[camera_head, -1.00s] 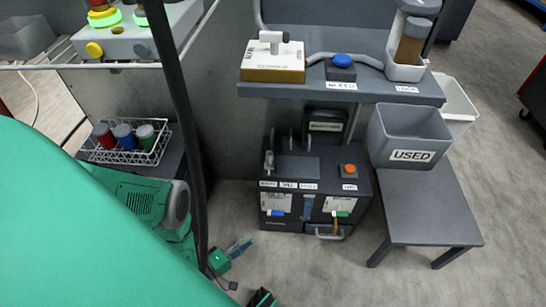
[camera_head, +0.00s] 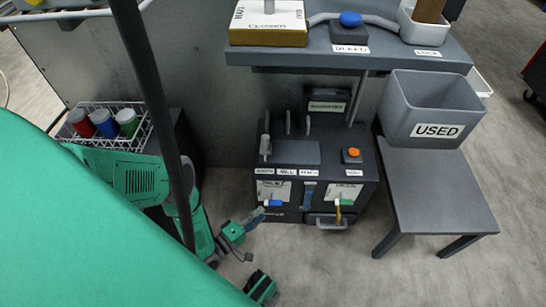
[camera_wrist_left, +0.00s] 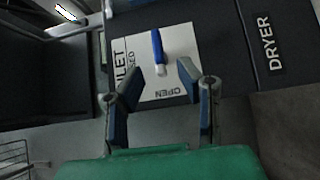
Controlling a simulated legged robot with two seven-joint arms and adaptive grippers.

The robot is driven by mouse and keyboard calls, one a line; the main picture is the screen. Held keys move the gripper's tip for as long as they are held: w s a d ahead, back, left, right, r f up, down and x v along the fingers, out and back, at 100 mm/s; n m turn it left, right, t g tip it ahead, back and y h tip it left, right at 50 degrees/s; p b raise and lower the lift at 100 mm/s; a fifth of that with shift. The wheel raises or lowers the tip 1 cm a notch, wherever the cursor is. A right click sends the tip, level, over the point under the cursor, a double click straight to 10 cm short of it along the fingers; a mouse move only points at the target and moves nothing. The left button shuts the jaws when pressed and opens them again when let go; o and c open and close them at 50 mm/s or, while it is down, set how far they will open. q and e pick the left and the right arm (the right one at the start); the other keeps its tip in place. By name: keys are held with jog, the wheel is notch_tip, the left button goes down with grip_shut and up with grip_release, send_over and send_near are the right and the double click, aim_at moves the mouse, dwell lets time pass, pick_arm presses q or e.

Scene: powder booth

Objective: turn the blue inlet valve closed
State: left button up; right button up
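The blue inlet valve handle (camera_head: 272,203) is on the front of the dark dryer unit (camera_head: 340,160), at its left side. In the left wrist view the blue handle (camera_wrist_left: 157,46) lies over a white card (camera_wrist_left: 178,50) lettered OPEN at its lower edge, with partly hidden INLET and CLOSED lettering at the left. The handle's pale end is towards the OPEN lettering. My left gripper (camera_head: 258,216) is just in front of the handle, low and left. In the wrist view its fingers (camera_wrist_left: 160,85) are spread, with nothing between them; the handle lies just beyond the tips. My right gripper is not identifiable.
A green-handled valve (camera_head: 346,203) and a drawer-like handle (camera_head: 330,224) are on the right of the unit. A shelf (camera_head: 400,62) overhangs it. A USED bin (camera_head: 420,100) stands on a side table (camera_head: 440,190) at right. A dark post (camera_head: 160,120) and wire basket (camera_head: 145,135) are left.

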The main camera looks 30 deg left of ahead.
aim_at(274, 203)
pick_arm(q)
jog(key=b+x, duration=0.1)
jog(key=x, duration=0.4)
jog(key=shift+w+d, duration=0.1)
jog(key=shift+w, duration=0.2)
jog(key=shift+w+f, duration=0.1)
jog(key=shift+w, duration=0.35)
jog(key=shift+d, duration=0.1)
grip_shut()
